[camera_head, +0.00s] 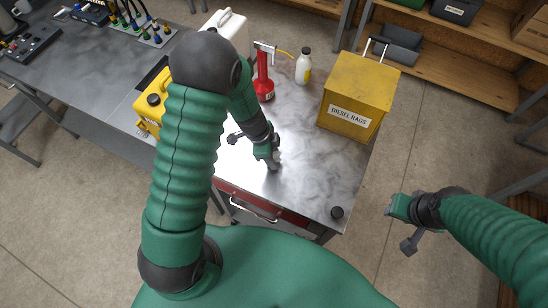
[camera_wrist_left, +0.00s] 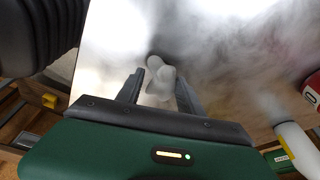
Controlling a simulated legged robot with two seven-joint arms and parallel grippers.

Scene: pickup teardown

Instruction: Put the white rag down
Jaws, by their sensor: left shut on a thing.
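The white rag (camera_wrist_left: 158,84) is a small pale rolled shape between the two dark fingers of my left gripper (camera_wrist_left: 158,92) in the left wrist view. The fingers are shut on it. In the head view my left gripper (camera_head: 273,162) points down over the bare metal tabletop (camera_head: 300,185), near its front middle. There the rag shows only as a small pale bit (camera_head: 277,156) at the fingertips. I cannot tell whether it touches the table. My right gripper (camera_head: 392,207) is off the table's right side, over the floor, and its jaws are too small to read.
A yellow bin (camera_head: 345,95) labelled DIESEL RAGS stands on the table's right. A red pump can (camera_head: 263,80) and a white bottle (camera_head: 304,66) stand at the back. A yellow can (camera_head: 150,105) is at the left. A small black cap (camera_head: 337,212) lies near the front right corner.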

